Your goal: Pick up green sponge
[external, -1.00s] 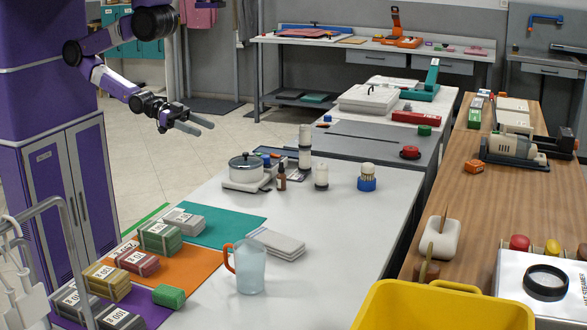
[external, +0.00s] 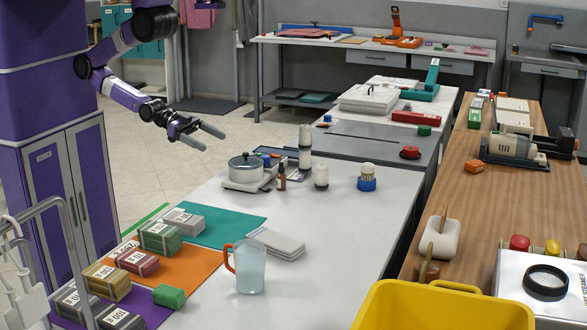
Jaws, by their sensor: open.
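A small green block that looks like the green sponge (external: 169,296) lies on the purple mat (external: 150,312) at the near left of the white table (external: 335,225). Nothing covers it from this side. My gripper (external: 212,141) is open and empty, its two fingers apart and pointing right. It is in the air beyond the far left part of the table, well away from the sponge.
Several labelled bundles (external: 160,237) stand left of and behind the sponge. A clear jug with an orange handle (external: 250,268) stands to its right. Folded grey cloths (external: 277,244), a pot (external: 245,167) and bottles stand farther back.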

